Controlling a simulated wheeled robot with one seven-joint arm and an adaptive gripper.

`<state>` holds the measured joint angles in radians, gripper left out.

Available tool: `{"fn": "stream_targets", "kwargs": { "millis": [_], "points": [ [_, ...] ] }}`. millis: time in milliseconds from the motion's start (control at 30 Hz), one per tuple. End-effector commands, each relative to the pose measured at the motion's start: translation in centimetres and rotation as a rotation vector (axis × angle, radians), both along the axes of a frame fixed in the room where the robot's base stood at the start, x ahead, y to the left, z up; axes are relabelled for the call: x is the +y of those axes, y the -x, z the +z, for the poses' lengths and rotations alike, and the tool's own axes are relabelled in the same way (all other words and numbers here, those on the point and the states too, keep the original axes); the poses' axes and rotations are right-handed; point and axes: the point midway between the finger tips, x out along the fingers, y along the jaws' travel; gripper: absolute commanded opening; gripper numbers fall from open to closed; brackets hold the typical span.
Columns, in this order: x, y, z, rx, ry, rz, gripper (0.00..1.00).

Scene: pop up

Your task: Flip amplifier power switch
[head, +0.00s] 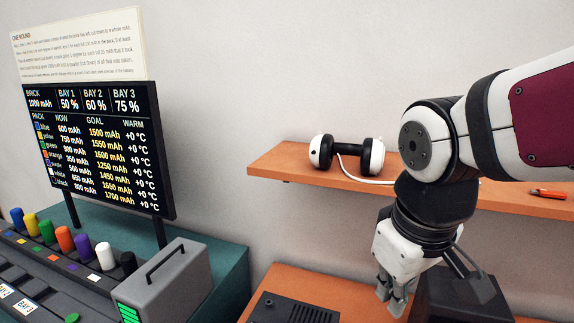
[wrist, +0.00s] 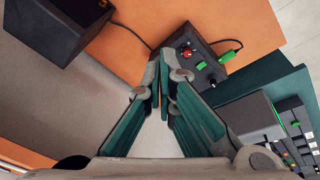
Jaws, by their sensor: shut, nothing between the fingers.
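The amplifier appears to be the small dark box (wrist: 212,72) with red controls and green plugs in the wrist view. Its red controls (wrist: 187,52) face my gripper; which one is the power switch, I cannot tell. In the head view its vented dark top (head: 292,309) shows at the bottom edge, with the front face hidden. My gripper (wrist: 161,88) is shut and empty, its fingertips just left of the amplifier's control face in the picture; contact is not clear. In the head view my gripper (head: 394,296) points down, right of the amplifier.
A black box (head: 462,297), perhaps a speaker, stands right of my gripper. An orange shelf (head: 275,170) above holds headphones (head: 347,153) and an orange-handled tool (head: 548,193). A teal bench (head: 225,262) with a grey brick (head: 165,285) and several coloured packs is at left. Cables run to the amplifier.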

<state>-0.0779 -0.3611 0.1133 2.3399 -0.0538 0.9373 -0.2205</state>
Motion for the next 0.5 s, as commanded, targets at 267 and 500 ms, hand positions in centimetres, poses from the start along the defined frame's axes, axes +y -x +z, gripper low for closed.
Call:
{"fn": "stream_targets", "kwargs": {
  "millis": [267, 500],
  "points": [
    [-3.9, 7.0, 1.5, -0.106, -0.110, -0.305, 0.00],
    [-4.7, 9.1, 1.3, -0.136, -0.159, -0.402, 0.00]
  ]
}}
